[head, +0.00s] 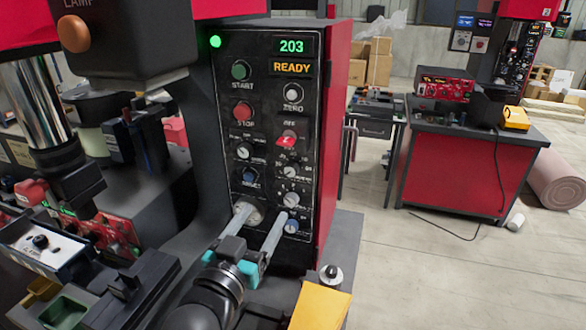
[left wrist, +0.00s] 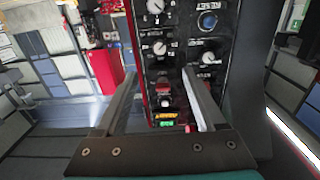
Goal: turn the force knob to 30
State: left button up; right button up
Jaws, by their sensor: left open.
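The black control panel (head: 270,135) carries several small dials and buttons; their labels are too small to read, so I cannot tell which is the force knob. White dials show at mid-left (head: 243,152) and down the right column (head: 291,199). In the left wrist view the panel, upside down, with a dial (left wrist: 160,47), shows between the fingers (left wrist: 161,74). Contact is unclear.
A red switch (head: 287,140) sits mid-panel. The displays above read 203 and READY (head: 292,68). A yellow box (head: 321,305) and a small black-and-white knob (head: 331,273) are right of my left arm. A red workbench (head: 462,165) stands farther back; the floor between is mostly clear.

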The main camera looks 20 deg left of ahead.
aim_at(290, 173)
pick_arm(q)
jog(key=w, duration=1.3)
jog(key=shift+w+d+p, duration=0.25)
jog(key=shift+w+p, duration=0.05)
jog(key=shift+p, duration=0.05)
jog(key=shift+w, duration=0.5)
pick_arm(e)
jog(key=shift+s+a+r+g, duration=0.15)
jog(key=shift+s, duration=0.6)
jog(key=shift+s+a+r+g, duration=0.1)
jog(key=shift+s+r+g, duration=0.05)
jog(key=shift+s, duration=0.55)
pick_arm(q)
jog(key=shift+c, duration=0.2)
jog(key=shift+c, duration=0.7)
grip_shut()
pick_arm(e)
jog(key=shift+s+d, duration=0.1)
jog(key=shift+d, duration=0.05)
